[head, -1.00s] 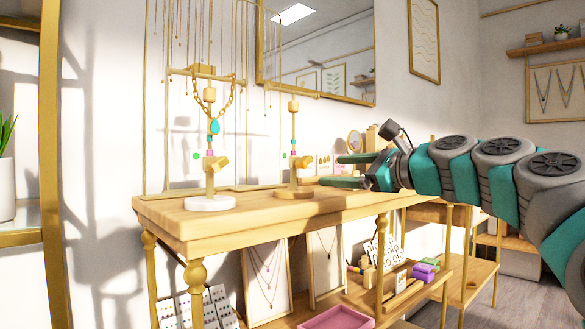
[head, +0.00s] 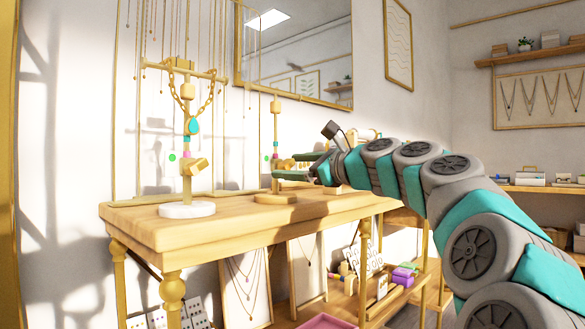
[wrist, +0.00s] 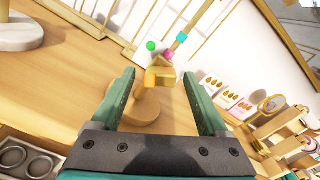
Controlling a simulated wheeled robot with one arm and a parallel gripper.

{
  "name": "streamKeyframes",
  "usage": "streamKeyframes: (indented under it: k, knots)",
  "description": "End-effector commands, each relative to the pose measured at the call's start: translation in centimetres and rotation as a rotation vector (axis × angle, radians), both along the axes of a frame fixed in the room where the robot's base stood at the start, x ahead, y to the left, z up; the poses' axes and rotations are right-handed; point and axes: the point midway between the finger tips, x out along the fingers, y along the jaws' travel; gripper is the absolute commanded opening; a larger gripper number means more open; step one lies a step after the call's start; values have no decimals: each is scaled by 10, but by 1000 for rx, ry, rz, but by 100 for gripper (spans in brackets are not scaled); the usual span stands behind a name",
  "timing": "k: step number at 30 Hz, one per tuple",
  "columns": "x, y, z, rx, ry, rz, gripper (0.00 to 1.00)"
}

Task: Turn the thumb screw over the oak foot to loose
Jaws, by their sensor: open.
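The oak foot (head: 276,198) is a round wooden base on the wooden table, carrying a thin upright post (head: 276,125). Its thumb screw (wrist: 160,76) is a gold-coloured, winged knob low on the post, below a pink band (wrist: 168,57) and a teal band (wrist: 182,38). A green dot (wrist: 151,46) shows beside it. My gripper (head: 284,165) is open and empty at the post. In the wrist view the screw lies between the two fingertips, with no clear contact; in the head view the fingers partly hide it.
A second stand with a white round foot (head: 187,210), its own gold screw (head: 195,166) and a chain necklace (head: 211,98) stands to the left. Earring cards (wrist: 228,97) and small wooden displays lie to the right in the wrist view. The wall is close behind.

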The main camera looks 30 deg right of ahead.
Motion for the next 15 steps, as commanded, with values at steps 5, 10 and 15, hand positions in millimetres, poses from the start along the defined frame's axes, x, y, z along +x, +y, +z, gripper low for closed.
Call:
streamKeyframes:
  k: [5, 10, 15]
  knots:
    - [2, 1, 1, 0, -1, 0, 78]
    - [2, 1, 1, 0, -1, 0, 68]
    - [2, 0, 1, 0, -1, 0, 49]
